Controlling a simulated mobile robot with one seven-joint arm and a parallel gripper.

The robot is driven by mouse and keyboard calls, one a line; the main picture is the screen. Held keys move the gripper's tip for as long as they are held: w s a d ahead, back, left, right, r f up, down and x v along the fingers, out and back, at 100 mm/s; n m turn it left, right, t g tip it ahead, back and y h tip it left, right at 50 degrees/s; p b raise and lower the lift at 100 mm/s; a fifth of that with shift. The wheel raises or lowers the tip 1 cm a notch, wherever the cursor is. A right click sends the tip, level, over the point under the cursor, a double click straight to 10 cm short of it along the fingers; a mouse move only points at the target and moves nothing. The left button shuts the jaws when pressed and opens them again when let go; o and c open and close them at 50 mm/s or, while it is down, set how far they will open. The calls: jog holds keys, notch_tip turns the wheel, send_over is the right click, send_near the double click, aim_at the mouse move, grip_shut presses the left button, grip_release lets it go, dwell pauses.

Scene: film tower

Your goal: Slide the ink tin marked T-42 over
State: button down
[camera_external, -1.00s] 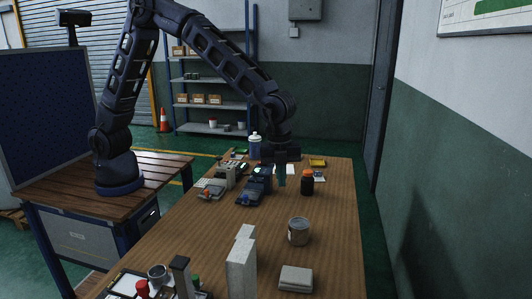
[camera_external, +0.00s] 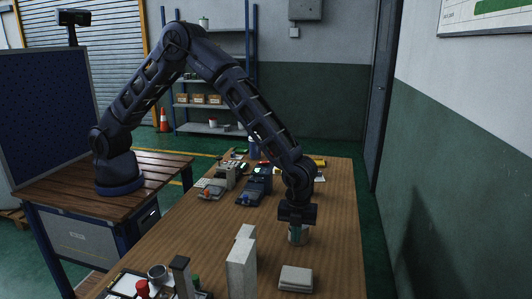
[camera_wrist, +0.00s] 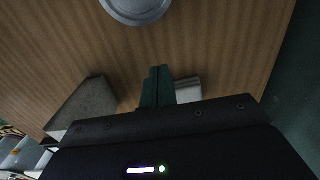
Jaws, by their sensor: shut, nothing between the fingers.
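A grey metal tin (camera_external: 304,237) stands on the wooden table (camera_external: 335,225), right of the middle. In the wrist view the round tin (camera_wrist: 138,6) is cut off by the top edge. I cannot read any marking on it. My gripper (camera_external: 296,236) points down in front of the tin in the external view and hides much of it. In the wrist view the teal fingers of my gripper (camera_wrist: 158,72) are shut together and empty, with bare wood showing between them and the tin.
Upright pale grey blocks (camera_external: 241,268) stand to the left on the near side. A flat grey stack (camera_external: 296,279) lies nearer the camera. Devices (camera_external: 254,190) stand farther back. The table right of the tin is clear to its edge.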

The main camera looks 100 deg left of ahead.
jog(key=f, duration=0.4)
jog(key=shift+a+f, duration=0.2)
jog(key=a, duration=0.3)
jog(key=shift+r, duration=0.1)
jog(key=shift+a, duration=0.3)
jog(key=a, duration=2)
jog(key=shift+a, duration=0.2)
